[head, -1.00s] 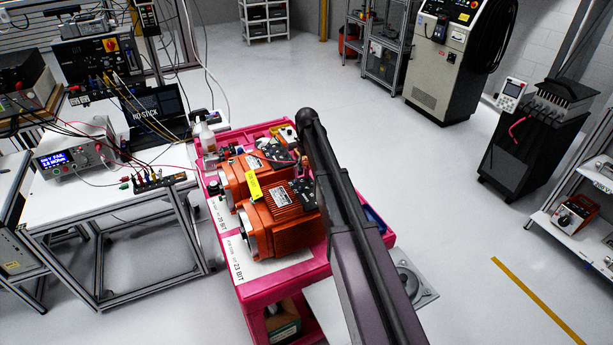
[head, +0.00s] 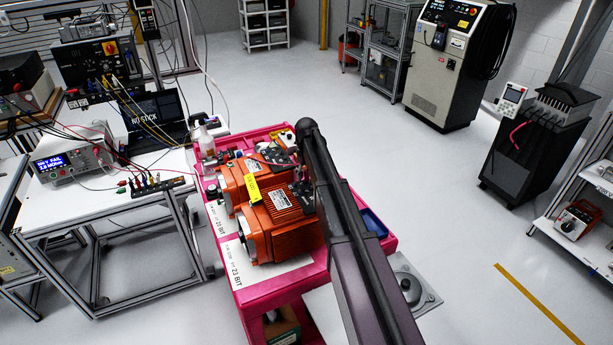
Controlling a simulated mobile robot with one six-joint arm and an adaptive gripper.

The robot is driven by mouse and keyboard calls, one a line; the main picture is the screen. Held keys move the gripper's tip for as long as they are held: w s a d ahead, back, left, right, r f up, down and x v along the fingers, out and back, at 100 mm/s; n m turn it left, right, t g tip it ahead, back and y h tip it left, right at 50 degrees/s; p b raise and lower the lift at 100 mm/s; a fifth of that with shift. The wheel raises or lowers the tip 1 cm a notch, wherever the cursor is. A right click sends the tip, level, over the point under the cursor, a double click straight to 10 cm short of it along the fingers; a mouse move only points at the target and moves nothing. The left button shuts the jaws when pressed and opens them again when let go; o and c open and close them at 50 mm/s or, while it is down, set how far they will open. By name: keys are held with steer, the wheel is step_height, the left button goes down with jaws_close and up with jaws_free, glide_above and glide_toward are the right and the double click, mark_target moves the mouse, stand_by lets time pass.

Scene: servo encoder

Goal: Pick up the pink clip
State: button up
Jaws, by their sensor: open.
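I cannot make out a pink clip for certain in the head view. The pink cart (head: 308,284) stands in the middle with two orange motors on top, the nearer one (head: 283,228) beside the farther one (head: 232,183). A thin reddish lead (head: 272,160) runs over the motors' far end, and I cannot tell whether a clip is on it. My arm reaches over the cart's right side and hides part of its top. My gripper is not visible, and its fingers cannot be seen.
A yellow tag (head: 253,189) is on the motors. A blue tray (head: 375,222) sits at the cart's right edge. A white bench (head: 105,225) with instruments and cables is on the left. A black cabinet (head: 520,165) stands at right. The floor (head: 450,185) between is clear.

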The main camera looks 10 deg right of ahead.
jaws_close()
steer(key=shift+r, duration=0.15)
stand_by(0.4)
step_height(320, 180, up, 4)
steer(key=p, duration=0.4)
steer(key=shift+f, duration=0.2)
steer(key=s, duration=1)
steer(key=s+r+p, duration=0.1)
steer(key=s, duration=0.5)
